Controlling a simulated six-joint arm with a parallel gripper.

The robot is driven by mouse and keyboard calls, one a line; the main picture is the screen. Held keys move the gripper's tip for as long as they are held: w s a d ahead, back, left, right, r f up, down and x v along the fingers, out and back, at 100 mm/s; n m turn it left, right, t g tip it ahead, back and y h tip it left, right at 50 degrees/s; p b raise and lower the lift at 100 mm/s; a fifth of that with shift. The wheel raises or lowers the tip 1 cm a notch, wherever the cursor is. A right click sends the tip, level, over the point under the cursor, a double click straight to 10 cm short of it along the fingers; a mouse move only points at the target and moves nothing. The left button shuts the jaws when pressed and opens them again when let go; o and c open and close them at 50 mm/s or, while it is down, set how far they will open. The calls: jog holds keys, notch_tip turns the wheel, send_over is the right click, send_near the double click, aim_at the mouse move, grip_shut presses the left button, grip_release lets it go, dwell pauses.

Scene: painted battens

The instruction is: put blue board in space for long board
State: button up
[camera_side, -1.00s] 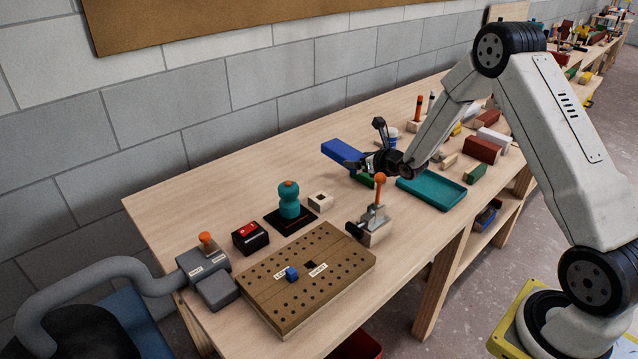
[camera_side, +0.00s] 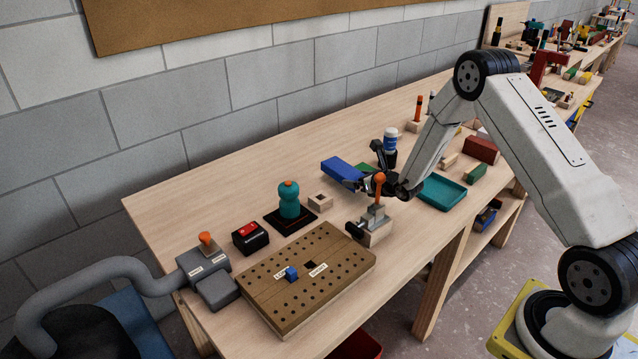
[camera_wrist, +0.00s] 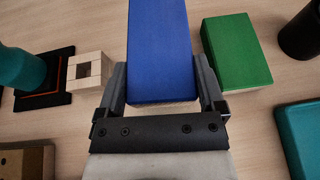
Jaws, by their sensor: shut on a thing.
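My gripper (camera_wrist: 162,92) is shut on a long blue board (camera_wrist: 160,45), with a finger on each side of its near end. In the side view the blue board (camera_side: 342,170) sticks out to the left from my gripper (camera_side: 370,182) above the bench. The brown pegboard (camera_side: 305,285) lies at the front left of the bench. It has rows of holes, a dark square opening (camera_side: 311,265), a small blue block (camera_side: 291,273) and two small labels; I can read "long" only doubtfully. A corner of the pegboard shows at the lower left in the wrist view.
A toggle clamp with an orange knob (camera_side: 379,178) stands beside the pegboard's far right corner, close to my gripper. A green block (camera_wrist: 230,50) lies right of the board. A teal tray (camera_side: 441,193), pale holed block (camera_side: 320,202) and teal knobbed piece (camera_side: 289,202) stand nearby.

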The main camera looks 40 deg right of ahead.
aim_at(357, 198)
jog(key=shift+f, duration=1.7)
jog(key=shift+f, duration=0.2)
jog(key=o, duration=1.2)
jog(key=shift+s, duration=0.15)
jog(key=shift+v, duration=0.8)
jog(key=v, duration=0.5)
jog(key=shift+s+r, duration=0.2)
jog(key=shift+s, duration=0.1)
notch_tip(357, 198, up, 8)
jog(key=shift+a, duration=0.1)
